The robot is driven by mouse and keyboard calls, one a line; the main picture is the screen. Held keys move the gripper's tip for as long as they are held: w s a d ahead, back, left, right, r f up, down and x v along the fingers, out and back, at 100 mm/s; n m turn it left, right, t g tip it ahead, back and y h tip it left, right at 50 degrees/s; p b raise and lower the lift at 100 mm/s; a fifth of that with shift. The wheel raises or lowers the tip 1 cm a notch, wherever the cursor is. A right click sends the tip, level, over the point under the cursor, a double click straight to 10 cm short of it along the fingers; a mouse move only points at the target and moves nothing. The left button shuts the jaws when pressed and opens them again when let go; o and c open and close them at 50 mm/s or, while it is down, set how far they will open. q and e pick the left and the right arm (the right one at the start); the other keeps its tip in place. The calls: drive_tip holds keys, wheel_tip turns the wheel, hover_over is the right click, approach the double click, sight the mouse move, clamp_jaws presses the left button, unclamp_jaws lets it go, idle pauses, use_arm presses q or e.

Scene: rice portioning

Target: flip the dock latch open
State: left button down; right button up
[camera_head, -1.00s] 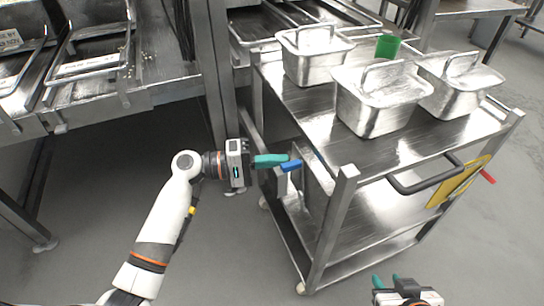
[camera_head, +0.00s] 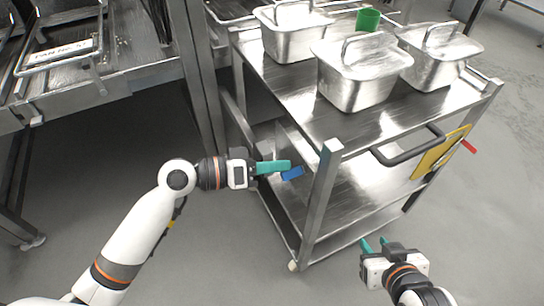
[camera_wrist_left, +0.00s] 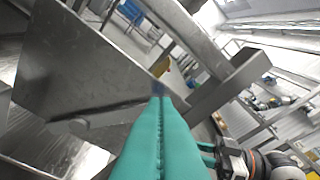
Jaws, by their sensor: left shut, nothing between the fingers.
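A dark handle (camera_head: 410,150) and a yellow panel (camera_head: 440,152) are on the cart's front. A metal counter (camera_head: 110,82) stands at left; the floor between is clear.

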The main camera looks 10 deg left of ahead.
use_arm(q)
drive_tip(key=shift+s+d+f+m, duration=0.2)
drive_tip(key=shift+s+d+m, duration=0.05)
drive_tip(key=shift+s+m, duration=0.15)
use_arm(e)
drive_tip(key=shift+w+a+r, duration=0.15)
drive_tip(key=shift+a, duration=0.1)
